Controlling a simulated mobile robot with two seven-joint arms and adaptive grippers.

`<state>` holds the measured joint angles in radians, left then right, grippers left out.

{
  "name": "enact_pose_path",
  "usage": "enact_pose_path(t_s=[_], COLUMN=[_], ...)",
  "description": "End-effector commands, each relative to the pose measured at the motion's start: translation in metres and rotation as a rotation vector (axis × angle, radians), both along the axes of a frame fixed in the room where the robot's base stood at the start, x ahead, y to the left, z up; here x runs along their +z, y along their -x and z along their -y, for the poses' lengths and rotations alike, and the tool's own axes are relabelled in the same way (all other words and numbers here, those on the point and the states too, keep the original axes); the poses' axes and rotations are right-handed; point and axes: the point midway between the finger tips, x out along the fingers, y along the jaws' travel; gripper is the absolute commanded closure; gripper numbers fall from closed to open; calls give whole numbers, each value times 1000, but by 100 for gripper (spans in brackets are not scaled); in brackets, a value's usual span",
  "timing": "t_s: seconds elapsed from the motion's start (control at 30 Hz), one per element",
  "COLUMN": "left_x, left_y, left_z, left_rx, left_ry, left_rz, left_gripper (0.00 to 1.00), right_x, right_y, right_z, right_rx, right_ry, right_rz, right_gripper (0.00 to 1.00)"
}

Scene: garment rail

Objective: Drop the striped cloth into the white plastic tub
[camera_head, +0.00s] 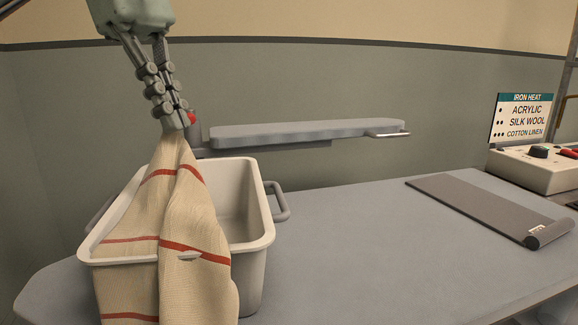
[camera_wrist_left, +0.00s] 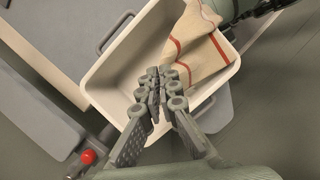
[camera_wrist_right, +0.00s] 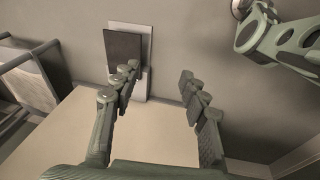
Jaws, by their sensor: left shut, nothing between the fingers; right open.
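The striped cloth (camera_head: 195,215), cream with red stripes, rises to a peak just under the fingertips of my left gripper (camera_head: 176,122). It drapes into the white plastic tub (camera_head: 254,255) and over its front rim, hanging down outside. In the left wrist view the gripper (camera_wrist_left: 156,82) is shut above the tub (camera_wrist_left: 125,68), with nothing seen between its fingers. The cloth (camera_wrist_left: 197,48) lies beside the fingertips, across the tub's rim. My right gripper (camera_wrist_right: 155,80) is open and empty in the right wrist view, away from the cloth.
The tub stands on a grey ironing board (camera_head: 350,245). A narrow sleeve board (camera_head: 300,132) is behind it. A grey mat (camera_head: 480,205), a control box (camera_head: 535,165) and an iron heat sign (camera_head: 521,118) are to the right. The board between tub and mat is clear.

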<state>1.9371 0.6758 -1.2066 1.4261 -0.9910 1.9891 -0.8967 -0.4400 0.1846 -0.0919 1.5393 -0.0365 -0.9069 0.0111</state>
Motion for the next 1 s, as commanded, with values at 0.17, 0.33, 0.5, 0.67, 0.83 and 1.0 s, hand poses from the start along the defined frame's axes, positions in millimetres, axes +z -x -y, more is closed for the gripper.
enact_pose_path(t_s=[0.17, 0.33, 0.5, 0.67, 0.83, 1.0], left_x=[-14, -22, -28, -30, -30, -30], left_y=[0, 0, 0, 0, 0, 0], left_z=[0, 0, 0, 0, 0, 0], left_rx=[0, 0, 0, 0, 0, 0], left_ry=[0, 0, 0, 0, 0, 0], left_rz=[1, 1, 1, 1, 1, 1], left_gripper=[100, 100, 100, 100, 100, 93], right_x=[22, 43, 58, 66, 67, 67], right_y=[-17, -29, -35, -38, -38, -38], right_z=[-8, -11, -13, -14, -14, -14], right_rx=[-17, -31, -38, -43, -42, -42], right_ry=[-15, -23, -29, -30, -31, -31], right_rz=[27, 46, 58, 62, 63, 63], right_gripper=[56, 56, 56, 56, 56, 56])
